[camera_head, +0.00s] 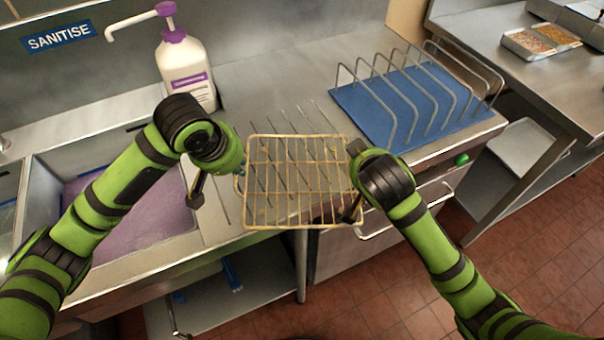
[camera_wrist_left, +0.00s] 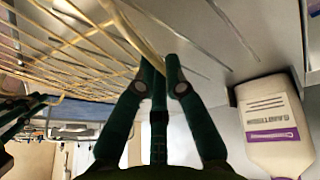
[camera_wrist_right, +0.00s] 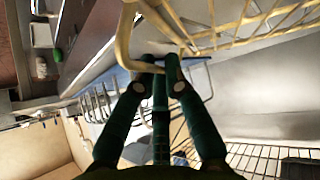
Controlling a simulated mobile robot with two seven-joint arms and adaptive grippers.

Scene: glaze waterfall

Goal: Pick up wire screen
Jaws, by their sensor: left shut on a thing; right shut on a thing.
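The wire screen (camera_head: 300,208) is a brass-coloured rectangular grid, held level above the front of the steel counter between my two grippers. My left gripper (camera_head: 240,172) is at its left edge. In the left wrist view, the left fingertips (camera_wrist_left: 160,62) are shut on the screen's rim (camera_wrist_left: 130,32). My right gripper (camera_head: 354,190) is at its right edge, partly hidden by its own wrist. In the right wrist view, the right fingertips (camera_wrist_right: 160,62) are shut on the screen's rim (camera_wrist_right: 124,42) near a corner.
A sink (camera_head: 45,180) with purple liquid lies left. A white sanitiser pump bottle (camera_head: 187,70) stands behind my left gripper. A blue mat (camera_head: 350,105) with a wire rack (camera_head: 425,85) lies back right. Grooves mark the counter (camera_head: 262,85). A drawer handle (camera_head: 400,215) juts out below the counter.

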